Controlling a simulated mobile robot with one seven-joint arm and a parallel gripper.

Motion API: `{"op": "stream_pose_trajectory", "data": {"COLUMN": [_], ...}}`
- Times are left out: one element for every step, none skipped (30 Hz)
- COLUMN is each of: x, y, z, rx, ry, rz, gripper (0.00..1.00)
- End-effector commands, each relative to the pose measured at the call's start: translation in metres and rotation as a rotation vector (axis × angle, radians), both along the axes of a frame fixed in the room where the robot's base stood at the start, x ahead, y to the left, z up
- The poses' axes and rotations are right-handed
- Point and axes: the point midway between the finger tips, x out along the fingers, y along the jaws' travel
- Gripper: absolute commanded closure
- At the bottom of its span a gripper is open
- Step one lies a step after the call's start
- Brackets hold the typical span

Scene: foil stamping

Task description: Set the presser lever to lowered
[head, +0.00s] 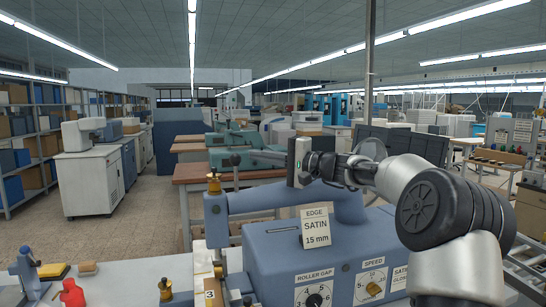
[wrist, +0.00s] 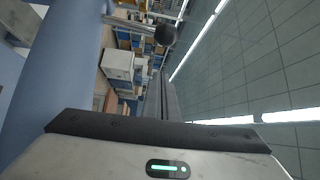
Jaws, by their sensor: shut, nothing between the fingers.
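The presser lever (head: 236,160) stands upright on the blue arm of the machine, a thin rod with a dark ball knob. In the wrist view, which is turned on its side, its knob (wrist: 166,35) and rod show beyond my fingertips. My gripper (head: 283,157) is above the machine arm, to the right of the lever, pointing left. In the wrist view my gripper (wrist: 161,78) has its fingers together with nothing between them. A gap shows between the fingers and the knob, so they look apart.
The blue machine (head: 275,255) carries dials and an upright card (head: 316,228) marked satin. Its blue arm (head: 270,198) runs below my gripper. A brass-topped post (head: 213,184) stands at its left end. A red bottle (head: 72,293) is on the bench at lower left.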

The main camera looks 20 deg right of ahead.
Motion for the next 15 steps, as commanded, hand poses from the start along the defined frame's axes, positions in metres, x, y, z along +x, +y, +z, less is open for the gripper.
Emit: {"op": "stream_pose_trajectory", "data": {"x": [0.007,0.011,0.016,0.020,0.023,0.013,0.009,0.005,0.001,-0.002,-0.005,-0.008,-0.010,-0.011,-0.013], "y": [0.008,0.012,0.017,0.020,0.023,0.023,0.025,0.027,0.029,0.030,0.031,0.033,0.034,0.035,0.036], "z": [0.002,0.002,0.003,0.003,0.002,0.000,0.000,0.000,-0.001,-0.001,-0.001,0.000,-0.001,-0.001,-0.001], "rx": [0.001,0.001,0.003,0.002,0.002,-0.001,-0.003,-0.001,-0.002,-0.002,-0.001,0.000,-0.001,-0.001,-0.001], "ry": [0.000,0.000,0.000,0.001,0.001,0.000,0.000,0.002,0.001,0.001,0.001,0.000,0.001,0.000,-0.001], "rz": [0.003,0.002,0.003,0.002,0.002,-0.002,-0.002,-0.002,-0.002,-0.003,-0.002,-0.002,-0.002,-0.002,-0.002], "gripper": [1.00,1.00,1.00,1.00,1.00,1.00,1.00,1.00,1.00,1.00,1.00,1.00,1.00,1.00,1.00]}}
